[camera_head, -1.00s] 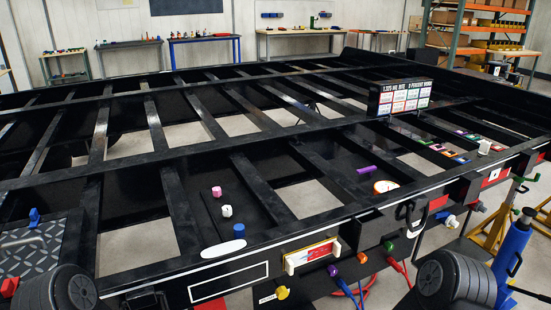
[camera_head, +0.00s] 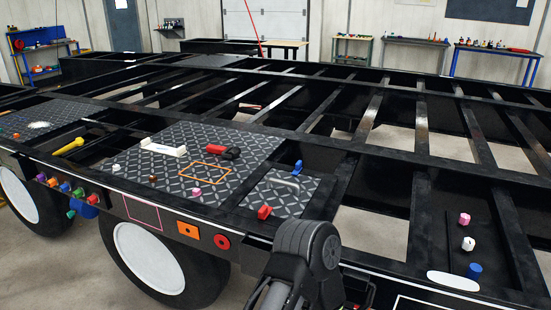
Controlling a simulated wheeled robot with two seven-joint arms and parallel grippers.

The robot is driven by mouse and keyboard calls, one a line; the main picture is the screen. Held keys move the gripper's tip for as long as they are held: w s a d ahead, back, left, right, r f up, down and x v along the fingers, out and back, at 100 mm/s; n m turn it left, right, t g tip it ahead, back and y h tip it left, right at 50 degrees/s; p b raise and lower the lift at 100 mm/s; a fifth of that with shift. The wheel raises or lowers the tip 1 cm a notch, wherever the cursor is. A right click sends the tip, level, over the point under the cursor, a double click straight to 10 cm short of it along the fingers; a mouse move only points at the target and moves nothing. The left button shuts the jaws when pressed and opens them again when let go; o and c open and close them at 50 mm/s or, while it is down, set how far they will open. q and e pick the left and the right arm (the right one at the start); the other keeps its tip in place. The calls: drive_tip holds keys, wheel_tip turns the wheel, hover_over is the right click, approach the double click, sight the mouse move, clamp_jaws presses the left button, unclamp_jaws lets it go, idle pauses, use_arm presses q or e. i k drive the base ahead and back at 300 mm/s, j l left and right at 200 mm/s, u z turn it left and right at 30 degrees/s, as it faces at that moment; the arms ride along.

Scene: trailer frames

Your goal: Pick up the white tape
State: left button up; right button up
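A small white piece (camera_head: 468,243) stands on a dark strip of the trailer frame at the right, between a pink piece (camera_head: 464,219) and a blue piece (camera_head: 474,269). A flat white oval (camera_head: 453,281) lies on the front rail close by. A white block-like holder (camera_head: 163,148) lies on the patterned plate (camera_head: 230,140) left of centre. I cannot tell which of these white things is the tape. A thick black link of my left arm shows at the bottom centre, left of the small pieces. Neither gripper's fingers show.
A red and black tool (camera_head: 223,152) and an orange rectangle outline (camera_head: 205,172) are on the patterned plate. Open gaps lie between the frame's beams. White-hubbed wheels (camera_head: 150,255) stand below the left side.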

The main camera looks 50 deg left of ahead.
sight(146, 143)
drive_tip(key=u, duration=2.25)
drive_tip(key=i+j+u, duration=0.1)
drive_tip(key=i+j, duration=0.45)
drive_tip(key=j, duration=0.25)
drive_tip(key=i+j+u, duration=0.1)
drive_tip(key=i+j, duration=0.45)
drive_tip(key=j, duration=0.25)
drive_tip(key=i+j+u, duration=0.1)
drive_tip(key=i+j, duration=0.5)
drive_tip(key=j, duration=0.1)
